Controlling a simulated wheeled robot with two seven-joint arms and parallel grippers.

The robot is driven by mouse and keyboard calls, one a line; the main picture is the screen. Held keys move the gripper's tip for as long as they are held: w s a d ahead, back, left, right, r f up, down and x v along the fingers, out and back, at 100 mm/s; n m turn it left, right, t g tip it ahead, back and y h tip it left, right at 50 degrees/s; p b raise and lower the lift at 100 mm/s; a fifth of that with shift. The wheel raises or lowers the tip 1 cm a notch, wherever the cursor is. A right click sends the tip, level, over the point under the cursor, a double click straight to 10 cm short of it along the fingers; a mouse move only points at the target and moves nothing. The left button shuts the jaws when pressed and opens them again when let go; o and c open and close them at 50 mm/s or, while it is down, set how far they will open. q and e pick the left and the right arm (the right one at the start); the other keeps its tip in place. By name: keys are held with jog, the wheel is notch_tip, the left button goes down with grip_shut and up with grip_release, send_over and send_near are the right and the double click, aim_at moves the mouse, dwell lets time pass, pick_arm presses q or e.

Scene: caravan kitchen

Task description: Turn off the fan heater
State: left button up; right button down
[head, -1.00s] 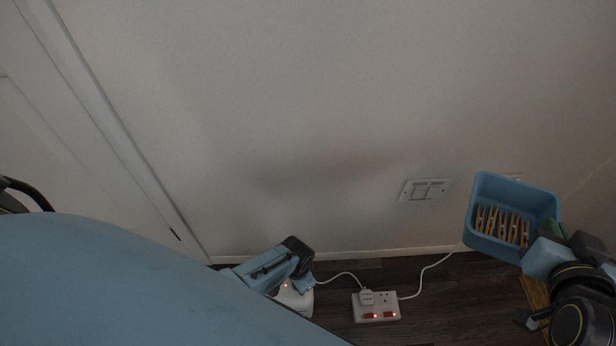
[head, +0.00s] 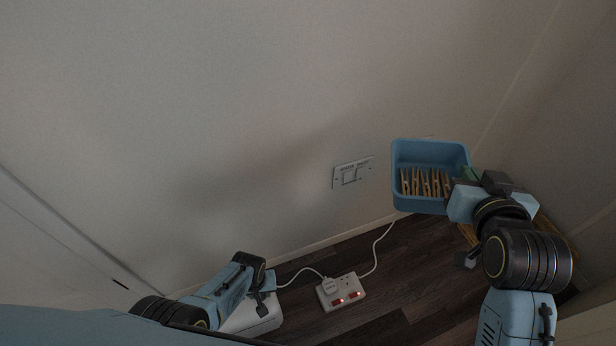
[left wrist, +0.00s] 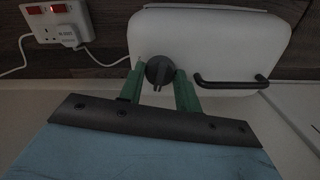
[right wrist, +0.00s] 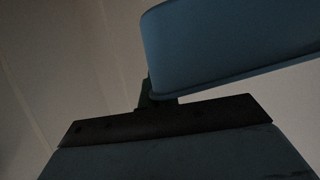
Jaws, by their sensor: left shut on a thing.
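The white fan heater (head: 252,318) stands on the dark floor at the lower left of the head view. It fills the top of the left wrist view (left wrist: 215,45), with a dark handle (left wrist: 230,82) on its right. My left gripper (head: 262,288) reaches down to it. In the left wrist view its green fingers (left wrist: 160,82) are shut on the heater's round dark knob (left wrist: 159,70), one on each side. My right gripper (head: 466,178) is at the wall of a blue tub (head: 431,199); a green finger shows inside the tub, and it appears shut on that wall.
Several wooden clothes pegs (head: 424,184) stand in the tub. A white power strip (head: 335,302) with lit red switches lies on the floor right of the heater, with a plug and cables. A switch plate (head: 351,173) is on the wall behind. A slatted wooden thing sits under my right arm.

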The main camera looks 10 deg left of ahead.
pick_arm(q)
jog(key=shift+n, duration=1.2)
jog(key=o, duration=1)
jog(key=shift+r, duration=0.15)
pick_arm(e)
jog(key=shift+r, duration=0.2)
notch_tip(320, 180, up, 9)
jog(key=p, duration=0.9)
jog(key=shift+f, duration=0.15)
pick_arm(q)
notch_tip(320, 180, up, 12)
jog(key=p, duration=0.1)
pick_arm(e)
jog(key=shift+r, duration=0.65)
